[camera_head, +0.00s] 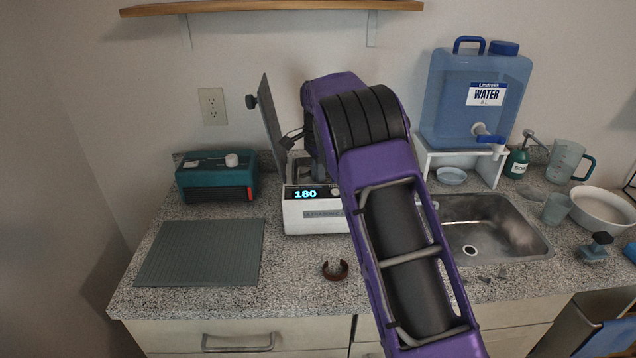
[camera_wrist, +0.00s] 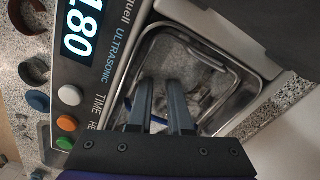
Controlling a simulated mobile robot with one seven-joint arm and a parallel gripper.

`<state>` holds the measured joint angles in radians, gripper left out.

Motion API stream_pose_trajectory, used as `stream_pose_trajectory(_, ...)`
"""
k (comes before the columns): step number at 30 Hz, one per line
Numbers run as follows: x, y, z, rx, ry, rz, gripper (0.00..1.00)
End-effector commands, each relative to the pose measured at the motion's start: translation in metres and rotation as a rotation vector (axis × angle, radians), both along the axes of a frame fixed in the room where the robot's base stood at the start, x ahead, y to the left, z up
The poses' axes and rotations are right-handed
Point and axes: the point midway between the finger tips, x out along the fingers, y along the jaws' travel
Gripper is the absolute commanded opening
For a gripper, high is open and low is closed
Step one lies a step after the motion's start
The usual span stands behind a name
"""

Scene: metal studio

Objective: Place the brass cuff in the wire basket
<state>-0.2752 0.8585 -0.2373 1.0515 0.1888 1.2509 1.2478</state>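A brown C-shaped cuff (camera_head: 335,269) lies on the counter in front of the white ultrasonic cleaner (camera_head: 312,218). Curved brown parts of a cuff (camera_wrist: 35,71) also show at the left edge of the wrist view. I cannot tell whether this is the brass cuff. In the wrist view my gripper (camera_wrist: 160,88) points down into the cleaner's open tank. Its two dark fingers stand a little apart, with nothing visible between them. The wire basket (camera_wrist: 246,84) seems to sit in the tank, where its metal rim shows; its contents are unclear.
The cleaner's lid (camera_head: 271,125) stands raised at its left. A teal box (camera_head: 216,178) and a ribbed grey mat (camera_head: 201,252) are farther left. A sink (camera_head: 492,226), a blue water container (camera_head: 474,98) and a white bowl (camera_head: 603,210) are at the right.

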Motion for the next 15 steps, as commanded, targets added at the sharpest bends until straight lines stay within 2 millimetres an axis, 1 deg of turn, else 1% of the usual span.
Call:
stream_pose_trajectory(2,0.0,0.0,0.003,0.0,-0.001,0.0,0.17)
stream_pose_trajectory(5,0.001,0.0,0.014,0.0,-0.002,0.0,0.17)
stream_pose_trajectory(8,0.001,0.0,0.033,0.001,-0.004,0.0,0.17)
stream_pose_trajectory(15,0.001,0.0,0.086,0.0,-0.003,-0.001,0.17)
